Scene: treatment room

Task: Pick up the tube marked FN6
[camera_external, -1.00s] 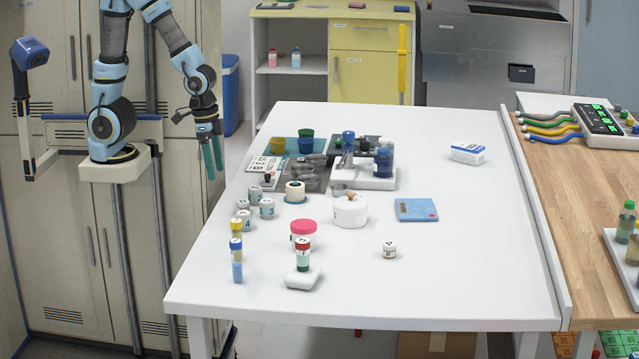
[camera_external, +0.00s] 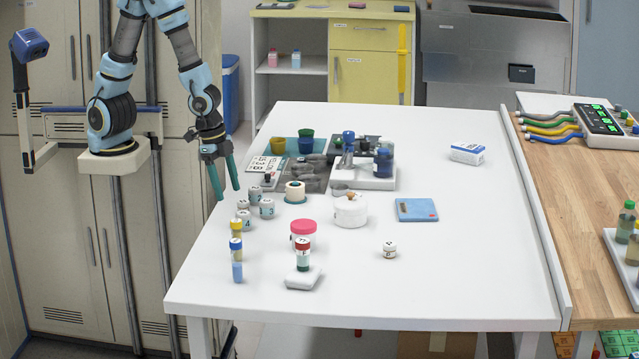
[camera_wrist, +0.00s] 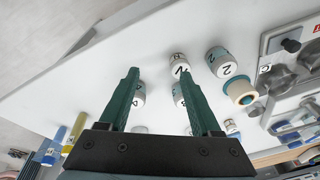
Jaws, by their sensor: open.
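Upright tubes stand on the white table: a yellow-capped one (camera_external: 236,229), a blue-capped one with pale blue contents (camera_external: 237,264), and a red-capped one (camera_external: 303,255) above a small white block. I cannot read FN6 on any of them. In the wrist view, a blue tube (camera_wrist: 54,147) and a yellow tube (camera_wrist: 74,134) lie at the lower left, outside my fingers. My gripper (camera_external: 228,190) has dark green fingers, spread apart and empty, near the table's left edge. In the wrist view, my gripper (camera_wrist: 158,73) points at numbered white-and-grey pots.
Several numbered pots (camera_external: 266,208) stand close together near my gripper. A pink-lidded jar (camera_external: 303,229), a white lidded pot (camera_external: 350,212) and a small white jar (camera_external: 389,249) stand farther right. Trays with instruments (camera_external: 305,175) fill the back left. The table's front right is clear.

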